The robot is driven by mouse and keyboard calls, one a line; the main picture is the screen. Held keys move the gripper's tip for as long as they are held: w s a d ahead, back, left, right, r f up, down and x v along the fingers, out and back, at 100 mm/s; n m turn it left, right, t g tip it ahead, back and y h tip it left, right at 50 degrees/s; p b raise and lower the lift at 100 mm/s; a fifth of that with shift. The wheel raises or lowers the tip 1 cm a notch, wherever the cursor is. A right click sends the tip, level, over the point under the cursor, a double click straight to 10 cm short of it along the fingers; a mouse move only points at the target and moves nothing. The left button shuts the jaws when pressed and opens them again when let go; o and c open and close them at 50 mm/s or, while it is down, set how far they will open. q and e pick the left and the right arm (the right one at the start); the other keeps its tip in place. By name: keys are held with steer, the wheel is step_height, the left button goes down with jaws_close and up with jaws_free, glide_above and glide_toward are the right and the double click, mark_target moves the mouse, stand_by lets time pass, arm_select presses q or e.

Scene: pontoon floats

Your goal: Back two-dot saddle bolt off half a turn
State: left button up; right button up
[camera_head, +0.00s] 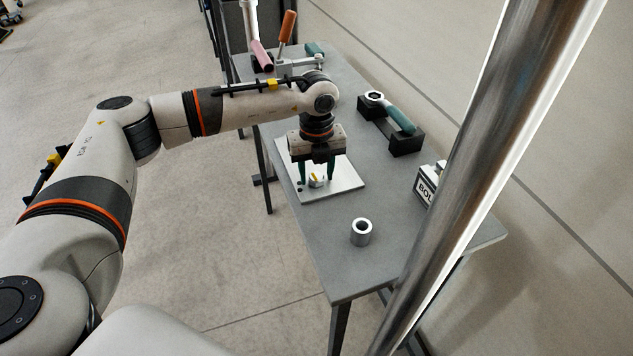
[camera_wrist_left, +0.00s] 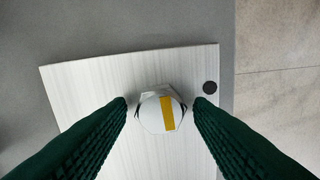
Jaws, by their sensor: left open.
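The bolt (camera_head: 318,181) stands on a pale metal plate (camera_head: 347,181) on the grey bench; its head (camera_wrist_left: 153,113) has a yellow stripe running nearly up and down in the left wrist view. My left gripper (camera_head: 316,178) points down over the plate. Its green fingers (camera_wrist_left: 160,102) are open, one on each side of the bolt head, with small gaps visible. My right gripper is not in view.
A metal sleeve (camera_head: 361,232) stands on the bench (camera_head: 335,265) nearer me. A black holder (camera_head: 406,143) with a teal-handled tool (camera_head: 400,118) and a labelled box (camera_head: 425,186) are to the right. An orange-handled tool (camera_head: 287,27) is at the back. A shiny pole (camera_head: 490,130) hides part of the right side.

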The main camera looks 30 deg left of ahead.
arm_select(q)
steer(key=m+b, duration=0.1)
steer(key=m, duration=0.3)
steer(key=m+b, duration=0.1)
steer(key=m, duration=0.3)
steer(key=shift+f, duration=0.15)
steer(key=m+b, duration=0.1)
steer(key=m, duration=0.3)
steer(key=shift+m+b, duration=0.35)
steer(key=shift+m, duration=0.05)
steer(key=m, duration=0.3)
steer(key=shift+b, duration=0.3)
steer(key=shift+c, duration=0.6)
